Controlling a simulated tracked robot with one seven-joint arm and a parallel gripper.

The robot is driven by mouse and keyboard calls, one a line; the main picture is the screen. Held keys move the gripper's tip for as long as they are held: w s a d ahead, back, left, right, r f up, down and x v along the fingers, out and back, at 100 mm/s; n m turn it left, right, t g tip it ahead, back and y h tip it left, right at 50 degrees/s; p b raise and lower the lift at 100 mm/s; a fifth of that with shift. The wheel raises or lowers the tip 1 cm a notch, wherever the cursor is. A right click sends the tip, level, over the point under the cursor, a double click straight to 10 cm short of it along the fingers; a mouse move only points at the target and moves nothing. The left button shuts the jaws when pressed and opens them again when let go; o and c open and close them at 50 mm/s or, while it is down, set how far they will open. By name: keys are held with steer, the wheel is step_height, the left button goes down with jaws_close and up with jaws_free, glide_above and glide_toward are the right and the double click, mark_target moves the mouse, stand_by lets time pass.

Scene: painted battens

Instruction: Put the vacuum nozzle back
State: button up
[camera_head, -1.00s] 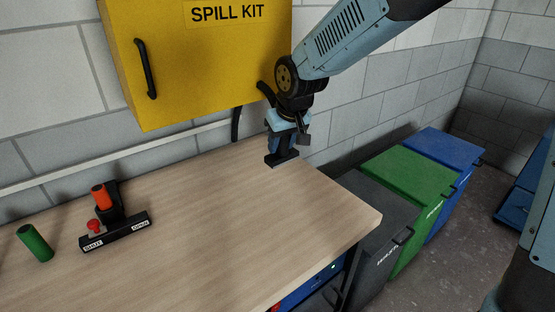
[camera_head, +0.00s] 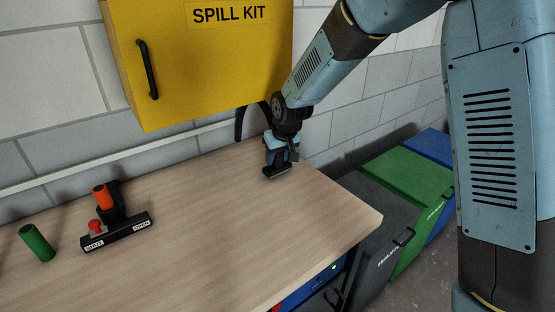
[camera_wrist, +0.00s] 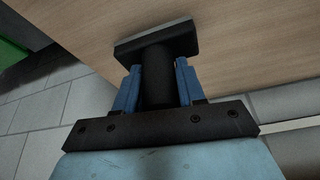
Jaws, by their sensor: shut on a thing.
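The vacuum nozzle (camera_head: 277,172) is black, with a round neck and a wide flat foot. My gripper (camera_head: 277,155) is shut on its neck, near the back right part of the bench. In the wrist view the nozzle (camera_wrist: 157,45) stands between the two blue fingers of my gripper (camera_wrist: 157,85), its foot pointing away from the palm, towards the wood. I cannot tell whether the foot touches the bench top. A black hose (camera_head: 240,122) curves below the cabinet, behind my gripper.
The wooden bench (camera_head: 215,220) is mostly clear. At its left are a red-orange cylinder (camera_head: 102,197) in a black holder, a SHUT/OPEN slide with a red knob (camera_head: 95,226), and a green cylinder (camera_head: 37,243). A yellow SPILL KIT cabinet (camera_head: 200,70) hangs above. Bins (camera_head: 412,187) stand right.

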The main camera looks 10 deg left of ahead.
steer(key=shift+f, duration=0.45)
steer(key=shift+f, duration=0.1)
steer(key=o, duration=0.9)
